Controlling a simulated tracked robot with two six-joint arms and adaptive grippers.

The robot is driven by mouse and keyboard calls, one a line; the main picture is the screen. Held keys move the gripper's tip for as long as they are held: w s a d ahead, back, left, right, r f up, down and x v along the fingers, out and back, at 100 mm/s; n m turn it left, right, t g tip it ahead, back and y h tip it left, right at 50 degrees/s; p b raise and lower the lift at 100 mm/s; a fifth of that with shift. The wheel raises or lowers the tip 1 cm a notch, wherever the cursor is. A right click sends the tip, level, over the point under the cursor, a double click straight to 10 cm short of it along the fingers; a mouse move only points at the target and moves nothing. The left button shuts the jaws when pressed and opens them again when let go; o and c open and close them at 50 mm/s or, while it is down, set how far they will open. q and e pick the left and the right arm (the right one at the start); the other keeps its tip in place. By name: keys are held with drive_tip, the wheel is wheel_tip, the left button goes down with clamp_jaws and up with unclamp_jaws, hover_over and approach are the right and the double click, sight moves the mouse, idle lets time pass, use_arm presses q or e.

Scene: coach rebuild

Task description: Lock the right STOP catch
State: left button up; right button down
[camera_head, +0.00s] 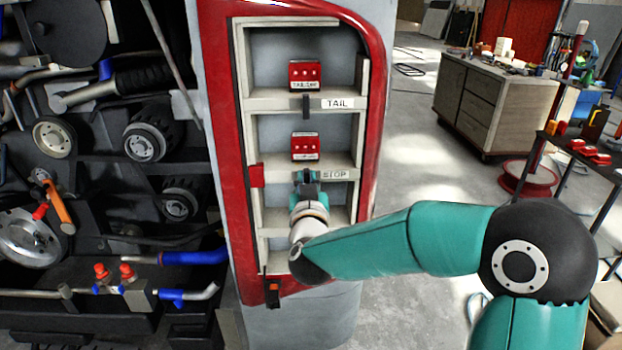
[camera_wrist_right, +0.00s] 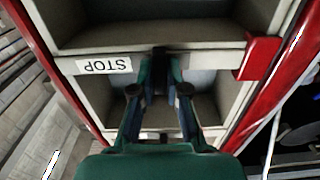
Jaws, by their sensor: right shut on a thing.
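A red-framed panel (camera_head: 216,130) holds pale shelves with compartments. The STOP label (camera_head: 336,174) is on a shelf edge and shows upside down in the right wrist view (camera_wrist_right: 103,65). The dark STOP catch (camera_wrist_right: 160,57) is on that edge beside the label, between my fingers; in the head view it is mostly hidden by my gripper. My right gripper (camera_head: 308,187) is shut on it, and its fingers also show in the right wrist view (camera_wrist_right: 160,80). A red unit (camera_head: 305,147) sits in the compartment above the STOP label. My left gripper is not in view.
Above, a black catch (camera_head: 305,105) stands upright beside the TAIL label (camera_head: 338,104), below another red unit (camera_head: 305,74). A red block (camera_head: 256,175) is at the shelf's left end. Machinery fills the left. A cabinet (camera_head: 497,103) stands behind at right, with open floor before it.

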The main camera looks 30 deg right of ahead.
drive_tip(key=shift+s+f, duration=0.1)
drive_tip(key=shift+f, duration=0.55)
drive_tip(key=c, duration=1.4)
unclamp_jaws()
drive_tip(key=shift+o, duration=1.1)
drive_tip(key=shift+r, duration=0.25)
drive_tip(key=shift+s+a+r, duration=0.1)
drive_tip(key=v, duration=1.1)
drive_tip(key=shift+s+a, duration=0.2)
drive_tip(key=shift+s, duration=0.2)
